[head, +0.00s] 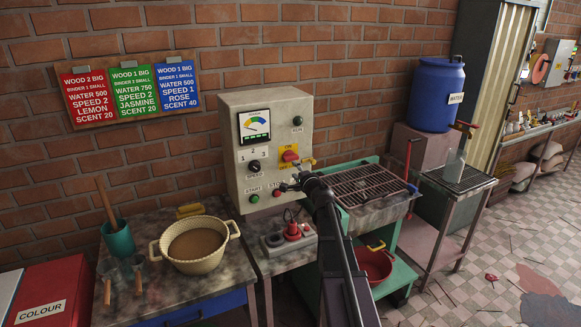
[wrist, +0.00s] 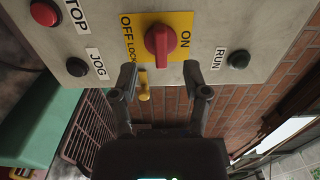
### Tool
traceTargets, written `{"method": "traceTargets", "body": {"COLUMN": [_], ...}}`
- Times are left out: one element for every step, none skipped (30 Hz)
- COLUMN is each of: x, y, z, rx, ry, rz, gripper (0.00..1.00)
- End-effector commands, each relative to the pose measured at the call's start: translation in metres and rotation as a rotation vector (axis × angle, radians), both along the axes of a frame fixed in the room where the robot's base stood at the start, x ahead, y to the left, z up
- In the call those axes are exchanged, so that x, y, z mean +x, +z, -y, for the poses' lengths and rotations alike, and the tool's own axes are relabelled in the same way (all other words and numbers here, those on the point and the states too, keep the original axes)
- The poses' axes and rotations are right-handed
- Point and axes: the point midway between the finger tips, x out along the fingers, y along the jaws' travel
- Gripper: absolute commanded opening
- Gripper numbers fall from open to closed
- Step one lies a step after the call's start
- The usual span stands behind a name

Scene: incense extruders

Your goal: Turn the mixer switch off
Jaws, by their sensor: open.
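The mixer switch is a red rotary knob (wrist: 160,40) on a yellow plate (wrist: 182,22) marked ON, OFF and LOCK. Its raised handle runs up and down in the wrist view, between OFF on the left and ON on the right. I cannot tell for certain which mark it points at. In the head view the knob (head: 290,156) is on the grey control box (head: 240,185). My gripper (wrist: 158,76) is open and empty, its fingers apart just below the knob in the wrist view and not around it. In the head view my gripper (head: 296,184) is at the box's lower right.
Black JOG (wrist: 77,67) and RUN (wrist: 239,59) buttons and a red STOP button (wrist: 44,13) are near the knob. A small yellow piece (wrist: 144,90) sticks out below the plate.

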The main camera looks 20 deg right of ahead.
Motion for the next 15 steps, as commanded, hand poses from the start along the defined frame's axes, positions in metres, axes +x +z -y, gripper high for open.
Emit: {"method": "traceTargets", "body": {"x": [-0.009, -0.012, -0.015, -0.018, -0.019, -0.022, -0.023, -0.024, -0.024, -0.025, -0.025, -0.025, -0.025, -0.025, -0.025], "y": [0.0, 0.0, 0.0, 0.0, 0.0, 0.0, 0.0, 0.0, 0.0, 0.0, 0.0, 0.0, 0.0, 0.0, 0.0], "z": [-0.001, 0.0, 0.0, 0.0, 0.0, 0.001, 0.001, 0.001, 0.001, 0.001, 0.001, 0.001, 0.001, 0.001, 0.001], "rx": [0.0, 0.0, 0.0, 0.0, 0.0, 0.0, 0.0, 0.0, 0.0, 0.0, 0.0, 0.0, 0.0, 0.0, 0.0], "ry": [-0.001, -0.001, -0.001, -0.001, -0.001, -0.001, -0.001, -0.001, -0.001, -0.001, -0.001, 0.0, 0.0, 0.0, 0.0], "rz": [0.0, 0.0, 0.0, 0.0, 0.0, 0.0, 0.0, 0.0, 0.0, 0.0, 0.0, 0.0, 0.0, 0.0, 0.0], "gripper": [0.6, 0.6, 0.6, 0.6, 0.6, 0.6, 0.6, 0.6, 0.6, 0.6, 0.6, 0.6, 0.6, 0.6, 0.6]}}
